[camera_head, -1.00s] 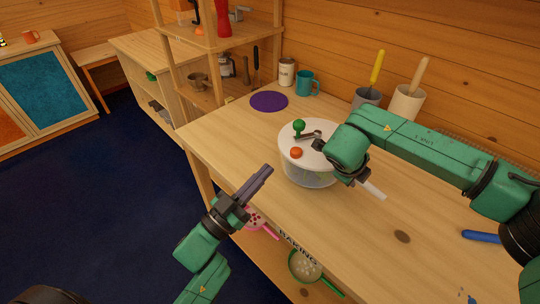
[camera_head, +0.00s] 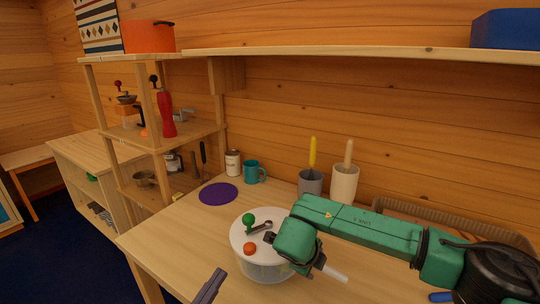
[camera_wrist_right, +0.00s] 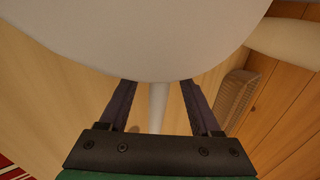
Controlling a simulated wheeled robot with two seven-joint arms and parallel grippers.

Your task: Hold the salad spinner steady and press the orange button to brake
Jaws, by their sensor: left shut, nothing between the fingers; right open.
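The salad spinner (camera_head: 241,237) stands upright on the table, with a white lid and clear bowl. The orange button (camera_head: 249,248) is on the near left of its lid; a green knob (camera_head: 248,219) on a crank is behind. My left gripper (camera_head: 217,274) is shut and empty, its tips just showing left of and nearer than the spinner. My right gripper (camera_wrist_right: 158,86) is open at the spinner's right side. A pale handle (camera_head: 331,273) lies between its fingers, with gaps on both sides in the right wrist view. My right arm hides part of the lid's right side.
Behind the spinner are a purple round mat (camera_head: 217,193), a teal mug (camera_head: 253,172), a tin (camera_head: 233,163) and two utensil pots (camera_head: 344,186). A wicker tray (camera_head: 400,210) lies at the back right. A shelf (camera_head: 350,53) runs above. Bare table lies left of the spinner.

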